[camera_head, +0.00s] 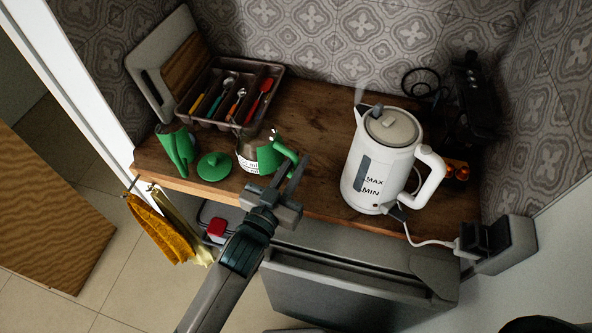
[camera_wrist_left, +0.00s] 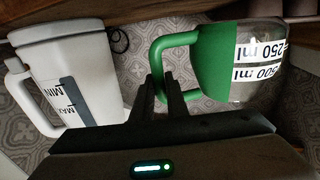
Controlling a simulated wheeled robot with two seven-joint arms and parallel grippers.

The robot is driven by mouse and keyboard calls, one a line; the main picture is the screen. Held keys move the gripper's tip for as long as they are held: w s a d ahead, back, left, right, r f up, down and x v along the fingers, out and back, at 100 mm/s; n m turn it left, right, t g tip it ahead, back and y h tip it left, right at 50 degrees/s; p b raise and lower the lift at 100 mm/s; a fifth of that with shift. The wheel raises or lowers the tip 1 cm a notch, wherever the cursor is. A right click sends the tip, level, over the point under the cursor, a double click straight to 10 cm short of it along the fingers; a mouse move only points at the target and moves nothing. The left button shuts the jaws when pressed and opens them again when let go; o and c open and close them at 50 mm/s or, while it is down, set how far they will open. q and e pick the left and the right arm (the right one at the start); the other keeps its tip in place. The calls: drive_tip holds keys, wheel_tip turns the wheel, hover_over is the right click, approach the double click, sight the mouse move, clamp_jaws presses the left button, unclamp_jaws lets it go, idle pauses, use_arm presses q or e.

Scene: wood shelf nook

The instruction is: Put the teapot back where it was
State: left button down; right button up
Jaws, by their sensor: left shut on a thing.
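The teapot (camera_head: 248,160) has a clear body, a green band and handle, and white volume labels. It is at the front edge of the wooden shelf, left of the white kettle. My left gripper (camera_head: 292,174) is shut on its green handle. The wrist view shows the teapot (camera_wrist_left: 212,65) with its handle between the fingers (camera_wrist_left: 166,92). I cannot tell whether its base touches the shelf. A green lid (camera_head: 214,166) lies on the shelf just left of the teapot. My right gripper is not in view.
The white kettle (camera_head: 383,150) steams on the shelf to the right; it also shows in the wrist view (camera_wrist_left: 85,85). A cutlery tray (camera_head: 220,125) and a green item (camera_head: 178,148) stand left. Bare wood (camera_head: 315,120) lies between tray and kettle. Cloths (camera_head: 165,228) hang at the front left.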

use_arm(q)
wheel_tip(320, 180, down, 3)
drive_tip(key=shift+r, duration=0.1)
drive_tip(key=shift+f, duration=0.25)
drive_tip(key=c, duration=1.7)
unclamp_jaws()
drive_tip(key=shift+c, duration=0.2)
drive_tip(key=shift+s+a, duration=0.25)
drive_tip(key=shift+s, duration=0.2)
drive_tip(key=b+v, duration=0.3)
drive_tip(key=v, duration=0.8)
